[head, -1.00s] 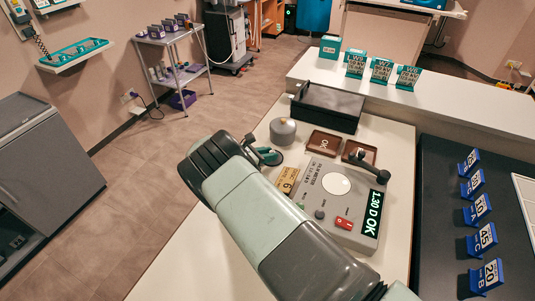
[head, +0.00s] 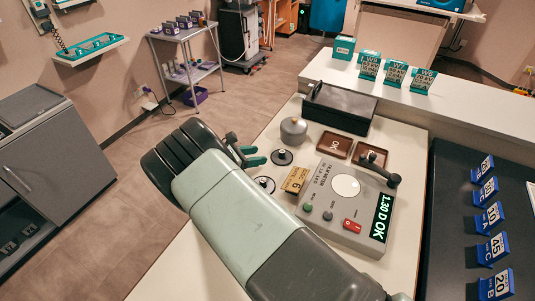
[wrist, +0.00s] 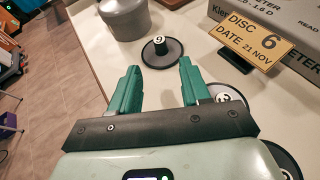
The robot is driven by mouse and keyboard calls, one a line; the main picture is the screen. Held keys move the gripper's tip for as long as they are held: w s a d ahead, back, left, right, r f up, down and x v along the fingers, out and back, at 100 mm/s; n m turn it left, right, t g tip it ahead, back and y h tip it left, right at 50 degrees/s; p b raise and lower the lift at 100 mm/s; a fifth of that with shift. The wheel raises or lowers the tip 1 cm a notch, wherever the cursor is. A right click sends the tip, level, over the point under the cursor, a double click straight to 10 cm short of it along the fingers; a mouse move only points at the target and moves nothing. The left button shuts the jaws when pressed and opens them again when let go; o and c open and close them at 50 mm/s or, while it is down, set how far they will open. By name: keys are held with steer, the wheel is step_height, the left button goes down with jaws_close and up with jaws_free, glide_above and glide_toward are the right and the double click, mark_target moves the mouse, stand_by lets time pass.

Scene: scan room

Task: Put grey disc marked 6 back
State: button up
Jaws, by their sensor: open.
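My gripper (head: 248,156) is open and empty, its teal fingers spread above the white bench; it also shows in the wrist view (wrist: 158,88). A dark disc with a knob (wrist: 162,51) lies flat on the bench just beyond the fingertips, apart from them. Its knob's digit looks like a 6 or a 9; I cannot tell which. In the head view this disc (head: 281,157) lies beside the grey pot. A second knobbed disc (head: 265,184) lies nearer me, its mark unclear. A third disc (wrist: 284,161) is partly hidden at the wrist view's lower right.
A yellow sign (head: 295,180) reads "DISC 6". The grey meter (head: 322,186) beside it displays "1.30 D OK". A lidded grey pot (head: 293,132), a black case (head: 339,108), a brown "OK" tray (head: 334,146) and another brown tray (head: 371,157) stand behind.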

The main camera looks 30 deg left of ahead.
steer(key=shift+v, duration=1.2)
steer(key=w+d+r+m+g+h, duration=0.1)
steer(key=w+d+r+m+g, duration=0.35)
steer(key=r, duration=0.45)
steer(key=s+d+r+m+g+y, duration=0.1)
steer(key=d+r+m+g+y, duration=0.25)
steer(key=d+r+m, duration=1.4)
steer(key=s+d+r+m+y, duration=0.1)
steer(key=s+d+r, duration=0.5)
steer(key=d, duration=0.3)
steer(key=s+d+r+y, duration=0.2)
steer(key=s+d+r, duration=0.35)
steer(key=d, duration=0.35)
steer(key=s+d+m+t, duration=0.1)
steer(key=s+d+m, duration=0.1)
steer(key=s, duration=0.4)
steer(key=s+d+r+m+t+y, duration=0.1)
steer(key=s+d+m, duration=0.1)
steer(key=s+m, duration=0.2)
steer(key=shift+s+m, duration=0.3)
steer(key=shift+s, duration=1.3)
steer(key=shift+d+r, duration=0.1)
steer(key=shift+d, duration=0.05)
